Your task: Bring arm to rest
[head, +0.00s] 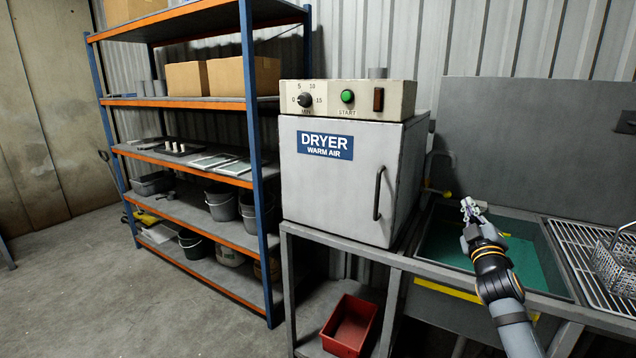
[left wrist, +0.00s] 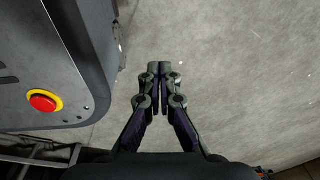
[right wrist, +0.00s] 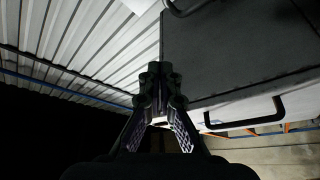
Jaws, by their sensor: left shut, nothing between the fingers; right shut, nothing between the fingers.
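My right gripper (head: 470,207) is shut and empty. My left gripper (left wrist: 159,70) is shut and empty above bare concrete floor. The left arm does not show in the head view.
The dryer (head: 335,190) stands on a metal frame with its door closed. The sink (head: 440,245) holds green liquid. A wire basket (head: 617,262) sits on the drainer at right. A red bin (head: 350,325) is below. A shelf rack (head: 200,180) stands left; the floor there is clear.

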